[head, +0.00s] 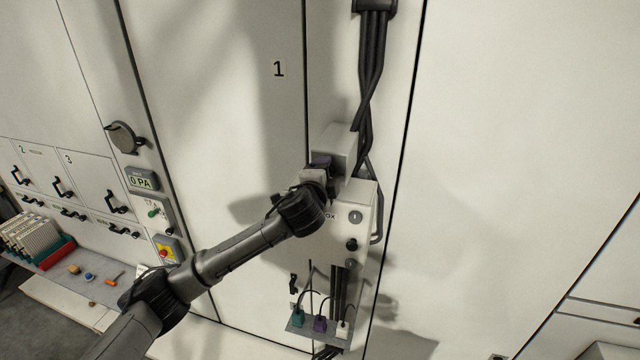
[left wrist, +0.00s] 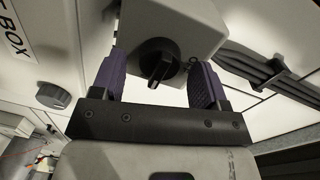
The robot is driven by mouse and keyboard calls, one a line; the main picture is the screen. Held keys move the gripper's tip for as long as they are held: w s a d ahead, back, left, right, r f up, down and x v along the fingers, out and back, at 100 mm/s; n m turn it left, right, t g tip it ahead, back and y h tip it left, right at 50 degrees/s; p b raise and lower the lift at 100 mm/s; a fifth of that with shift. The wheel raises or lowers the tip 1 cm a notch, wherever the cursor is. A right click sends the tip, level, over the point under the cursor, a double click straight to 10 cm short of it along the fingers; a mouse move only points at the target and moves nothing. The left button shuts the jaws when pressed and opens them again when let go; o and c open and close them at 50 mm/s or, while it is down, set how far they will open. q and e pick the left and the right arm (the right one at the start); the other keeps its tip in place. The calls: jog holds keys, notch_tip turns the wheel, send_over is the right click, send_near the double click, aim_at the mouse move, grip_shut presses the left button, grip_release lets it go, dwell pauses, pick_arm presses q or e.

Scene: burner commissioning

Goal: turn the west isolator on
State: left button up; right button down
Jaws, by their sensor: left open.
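A white isolator box (head: 338,143) is on the wall panel below black cables. In the left wrist view, the isolator box (left wrist: 190,22) carries a black rotary knob (left wrist: 158,62) with a raised grip bar. A small mark is printed near the knob, too small to read surely. My left gripper (left wrist: 156,80) is open, with one purple finger on each side of the knob and a visible space to each. In the head view, my left gripper (head: 320,166) is in front of the box and hides the knob. My right gripper is not in view.
A larger white box (head: 361,199) with a grey dial and a black knob is just below. Thick black cables (head: 372,60) run down the wall. Green, purple and white plugs (head: 320,325) sit on a small shelf below.

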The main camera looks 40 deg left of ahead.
pick_arm(q)
jog(key=b+v, duration=0.5)
jog(key=v, duration=0.8)
jog(key=shift+s, duration=0.3)
jog(key=shift+d, duration=0.1)
